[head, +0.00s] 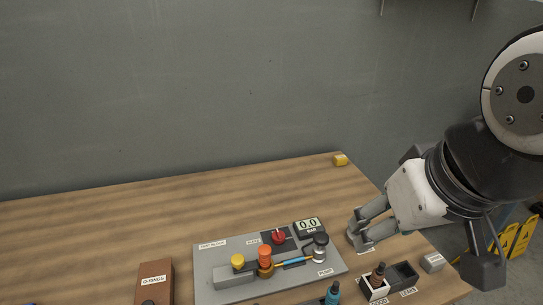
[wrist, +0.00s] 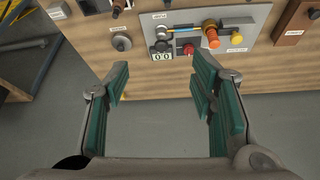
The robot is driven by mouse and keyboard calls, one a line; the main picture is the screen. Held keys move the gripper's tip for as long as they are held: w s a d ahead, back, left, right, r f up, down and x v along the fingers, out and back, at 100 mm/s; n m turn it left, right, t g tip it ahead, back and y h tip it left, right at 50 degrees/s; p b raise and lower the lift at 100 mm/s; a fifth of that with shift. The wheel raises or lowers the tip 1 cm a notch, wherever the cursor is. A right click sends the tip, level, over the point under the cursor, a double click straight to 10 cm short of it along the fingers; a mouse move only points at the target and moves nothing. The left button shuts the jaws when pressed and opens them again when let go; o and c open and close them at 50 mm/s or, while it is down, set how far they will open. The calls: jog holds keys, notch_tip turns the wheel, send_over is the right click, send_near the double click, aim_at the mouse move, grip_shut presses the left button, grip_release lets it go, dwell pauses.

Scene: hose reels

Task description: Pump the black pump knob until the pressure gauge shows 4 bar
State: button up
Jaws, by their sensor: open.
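The black pump knob (head: 320,240) stands upright on a silver base at the right end of the grey board (head: 215,294). It also shows in the wrist view (wrist: 162,46), beyond my fingertips. The pressure gauge (head: 308,225) sits just behind the knob and reads 0.0 bar; it is also in the wrist view (wrist: 161,57). My gripper (head: 362,226) is open and empty, to the right of the knob and apart from it. In the wrist view my gripper (wrist: 158,84) has its fingers spread wide with nothing between them.
The board also carries a red knob (head: 279,237), an orange cap (head: 265,253) and a yellow cap (head: 238,261). A brown box (head: 155,284) stands left. A small tray (head: 403,275) and a grey block (head: 433,262) lie front right. A yellow piece (head: 340,160) lies at the back.

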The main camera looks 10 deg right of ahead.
dwell(0.4)
grip_shut()
dwell(1.2)
